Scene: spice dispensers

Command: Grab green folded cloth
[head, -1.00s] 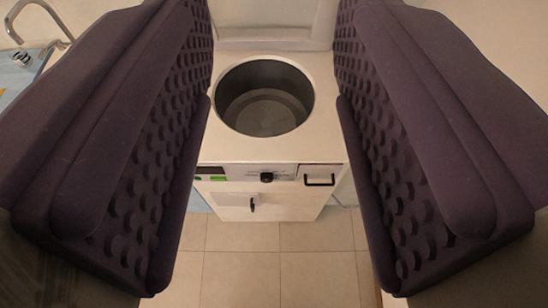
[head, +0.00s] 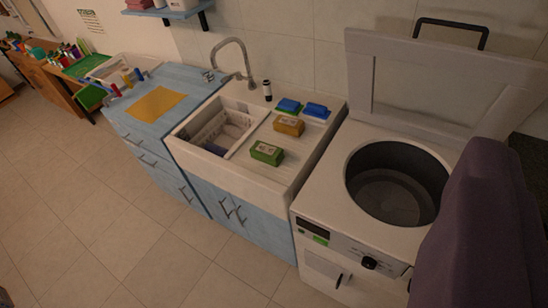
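No cloth in view is clearly a green folded one. A small green block with a label (head: 267,153) lies on the drainboard of the white sink (head: 240,170); I cannot tell whether it is cloth. Green flat pieces (head: 82,66) show far off at the upper left, too small to make out. Of my gripper (head: 485,225) only one dark purple padded part shows, at the lower right in front of the washing machine. The other finger is out of view, and I see nothing held.
An open-topped white washing machine (head: 325,240) with a raised lid stands at the right. A blue cabinet (head: 130,122) bears a flat yellow cloth (head: 157,104). A mustard block (head: 289,125) and blue pieces lie by the sink. The tiled floor (head: 90,215) at the left is clear.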

